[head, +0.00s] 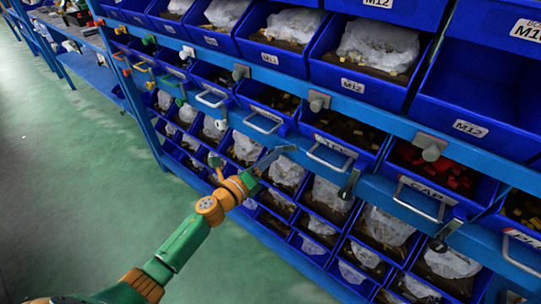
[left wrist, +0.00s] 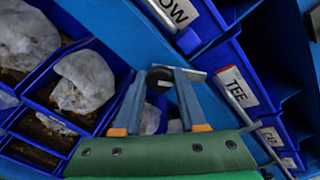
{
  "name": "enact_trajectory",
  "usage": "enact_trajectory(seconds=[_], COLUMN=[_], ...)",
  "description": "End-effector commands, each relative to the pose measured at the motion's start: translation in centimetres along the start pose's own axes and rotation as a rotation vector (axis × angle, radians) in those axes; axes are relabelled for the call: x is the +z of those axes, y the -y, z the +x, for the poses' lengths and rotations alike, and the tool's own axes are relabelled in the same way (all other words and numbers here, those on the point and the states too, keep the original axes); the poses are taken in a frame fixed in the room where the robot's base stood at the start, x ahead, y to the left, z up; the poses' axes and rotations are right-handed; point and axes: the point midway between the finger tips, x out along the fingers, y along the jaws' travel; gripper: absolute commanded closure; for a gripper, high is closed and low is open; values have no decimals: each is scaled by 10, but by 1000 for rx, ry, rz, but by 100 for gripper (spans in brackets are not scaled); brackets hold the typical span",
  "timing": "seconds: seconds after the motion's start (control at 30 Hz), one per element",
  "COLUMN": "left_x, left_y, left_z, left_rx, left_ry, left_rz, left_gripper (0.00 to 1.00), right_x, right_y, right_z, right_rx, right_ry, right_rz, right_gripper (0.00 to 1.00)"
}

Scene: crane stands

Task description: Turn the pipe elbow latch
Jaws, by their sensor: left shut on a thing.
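The pipe elbow latch (head: 286,149) is a small metal piece on the blue rail, below the bin with a silver handle (head: 263,122). In the left wrist view the latch (left wrist: 160,76) shows as a dark rounded part with a pale plate reaching right. My left gripper (head: 268,160) comes from the lower left and is shut on the latch. In the left wrist view the grey fingers of my left gripper (left wrist: 162,90) meet it from both sides. The fingertips partly hide the latch. A label ending in "OW" (left wrist: 172,10) is just above. My right gripper is not in view.
The TEE bin (head: 331,153) and CAP bin (head: 425,198) are to the right. Other latches (head: 348,184) (head: 446,235) hang on the same rail. Lower bins (head: 330,194) hold bagged parts close under my gripper. The green floor (head: 70,190) at left is clear.

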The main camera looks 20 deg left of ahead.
Motion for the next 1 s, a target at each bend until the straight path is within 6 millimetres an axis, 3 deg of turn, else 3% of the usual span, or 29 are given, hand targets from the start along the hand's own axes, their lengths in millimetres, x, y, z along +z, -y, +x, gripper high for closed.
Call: enact_trajectory(seconds=[0.6, 1.0], left_x=[0, -1], left_y=[0, 0], left_z=[0, 0], left_rx=[2, 2], left_ry=[0, -1], left_rz=[-578, -850], left_gripper=[100, 100], right_x=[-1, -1], right_y=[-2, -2], right_z=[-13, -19], right_rx=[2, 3], right_ry=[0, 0], right_rz=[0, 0], right_gripper=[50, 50])
